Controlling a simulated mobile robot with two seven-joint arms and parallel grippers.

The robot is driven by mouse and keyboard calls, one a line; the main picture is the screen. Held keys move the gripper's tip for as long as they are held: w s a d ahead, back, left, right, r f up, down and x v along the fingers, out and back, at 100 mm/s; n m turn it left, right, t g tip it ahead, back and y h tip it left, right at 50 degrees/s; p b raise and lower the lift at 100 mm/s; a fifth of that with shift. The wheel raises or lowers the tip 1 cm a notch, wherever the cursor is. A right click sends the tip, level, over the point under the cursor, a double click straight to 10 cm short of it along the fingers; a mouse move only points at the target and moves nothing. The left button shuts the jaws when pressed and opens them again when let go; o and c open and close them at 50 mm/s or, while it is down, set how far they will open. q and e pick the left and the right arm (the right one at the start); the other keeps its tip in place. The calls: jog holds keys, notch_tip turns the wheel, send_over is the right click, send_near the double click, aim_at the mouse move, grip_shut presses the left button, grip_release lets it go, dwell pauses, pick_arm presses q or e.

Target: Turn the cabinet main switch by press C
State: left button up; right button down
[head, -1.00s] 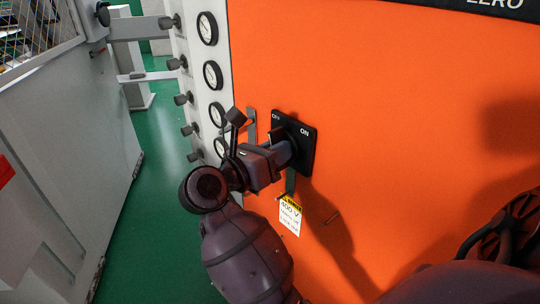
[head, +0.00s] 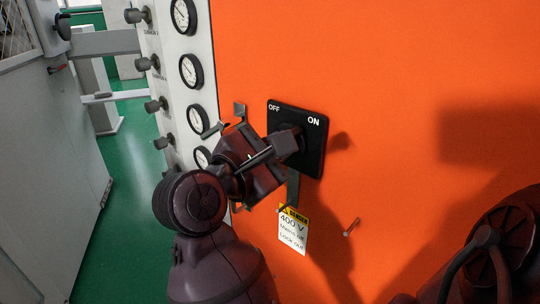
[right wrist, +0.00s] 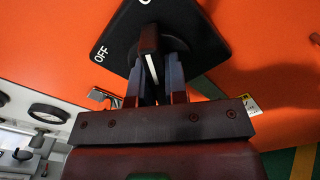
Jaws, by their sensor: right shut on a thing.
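The main switch is a black square plate (head: 316,160) on the orange cabinet front (head: 400,90), marked OFF at its upper left and ON at its upper right. My right gripper (head: 286,145) reaches it from the lower left, and its jaws hide most of the handle in the head view. In the right wrist view the dark switch handle (right wrist: 148,42) stands between the two fingers of the right gripper (right wrist: 158,85), which are shut on it. The plate also shows in the right wrist view (right wrist: 205,45), with OFF at its left. My left gripper is not in view.
A yellow and white danger tag (head: 293,229) hangs below the switch. A small peg (head: 351,227) sticks out of the cabinet to its right. Round gauges (head: 191,70) and dark knobs (head: 155,106) line the white panel at left. Green floor (head: 115,190) shows beyond.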

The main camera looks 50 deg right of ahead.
jog(key=shift+f+m+b, duration=0.15)
jog(key=shift+m+b, duration=0.15)
jog(key=shift+m, duration=0.6)
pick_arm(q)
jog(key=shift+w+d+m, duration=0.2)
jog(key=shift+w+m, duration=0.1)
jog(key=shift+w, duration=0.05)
pick_arm(e)
jog(key=shift+r, duration=0.2)
jog(key=c, duration=1.1)
grip_release()
jog(key=shift+c, duration=0.2)
pick_arm(q)
jog(key=shift+b, duration=0.3)
